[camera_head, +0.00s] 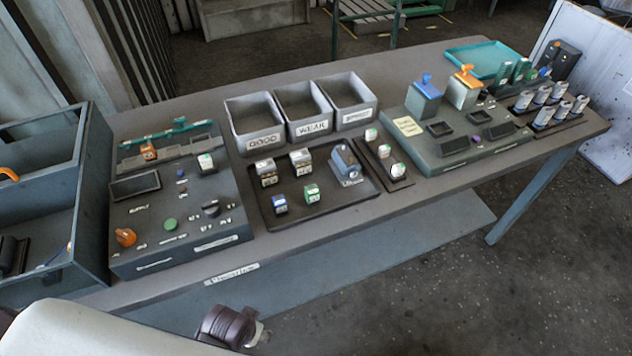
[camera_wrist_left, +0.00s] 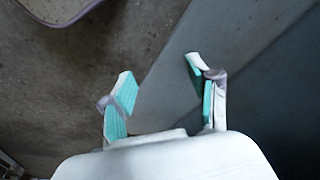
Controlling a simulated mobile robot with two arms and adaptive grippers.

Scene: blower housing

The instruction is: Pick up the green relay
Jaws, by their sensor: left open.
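The green relay (camera_head: 312,193) is a small block with a white top, standing on the black tray (camera_head: 345,200) in the middle of the table. A blue relay (camera_head: 280,204) stands to its left on the same tray. My left gripper (camera_wrist_left: 160,85) shows in the left wrist view with its teal-padded fingers spread and nothing between them. Below it in that view are grey floor and a blue-grey panel, and no relay shows there. In the head view part of my arm is at the bottom left, well in front of the tray. My right gripper is not visible.
Two grey and brown blocks (camera_head: 301,161) and a larger grey device (camera_head: 347,162) share the tray. A control panel (camera_head: 185,230) is on the left, a fixture station (camera_head: 440,165) on the right.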

